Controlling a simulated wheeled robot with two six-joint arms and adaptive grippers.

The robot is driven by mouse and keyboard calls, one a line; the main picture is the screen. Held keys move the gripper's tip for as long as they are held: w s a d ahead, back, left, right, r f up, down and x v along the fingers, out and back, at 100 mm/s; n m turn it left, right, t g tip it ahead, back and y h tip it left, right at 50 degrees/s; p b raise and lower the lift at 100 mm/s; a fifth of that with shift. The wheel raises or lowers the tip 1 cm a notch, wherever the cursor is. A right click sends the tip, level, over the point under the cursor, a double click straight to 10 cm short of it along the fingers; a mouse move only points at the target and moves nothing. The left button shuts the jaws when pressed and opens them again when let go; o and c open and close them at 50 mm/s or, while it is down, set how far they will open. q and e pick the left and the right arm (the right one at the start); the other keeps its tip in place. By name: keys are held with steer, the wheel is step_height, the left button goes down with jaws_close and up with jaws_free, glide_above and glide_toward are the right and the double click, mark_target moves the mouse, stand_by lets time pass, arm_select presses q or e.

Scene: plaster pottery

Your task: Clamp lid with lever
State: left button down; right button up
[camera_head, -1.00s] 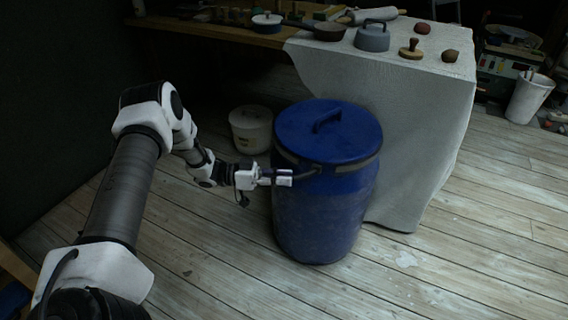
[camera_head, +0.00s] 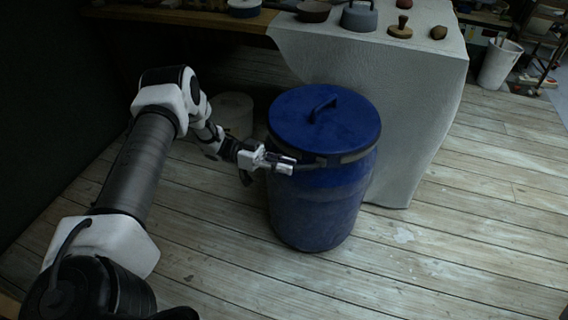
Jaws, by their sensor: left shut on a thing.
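The blue barrel (camera_head: 315,215) stands upright on the plank floor. Its blue lid (camera_head: 345,120) with a raised handle lies on top. A dark clamp band (camera_head: 355,155) runs round the barrel just below the lid's rim. The dark lever (camera_head: 308,166) lies along the front left of the band. My left gripper (camera_head: 286,165) is shut on the lever at the barrel's front left side, a little below the lid. The fingers cover the lever's end. My right gripper is not in view.
A cloth-covered table (camera_head: 420,110) stands close behind the barrel, with a lidded grey pot (camera_head: 359,17) and other pottery on it. A pale bucket (camera_head: 234,112) stands behind my left arm. The floor in front and to the right is clear.

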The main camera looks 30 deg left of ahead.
arm_select(q)
steer(key=shift+w, duration=0.1)
steer(key=c, duration=1)
jaws_free()
steer(key=shift+c, duration=0.2)
steer(key=v, duration=1.2)
steer(key=shift+a, duration=0.1)
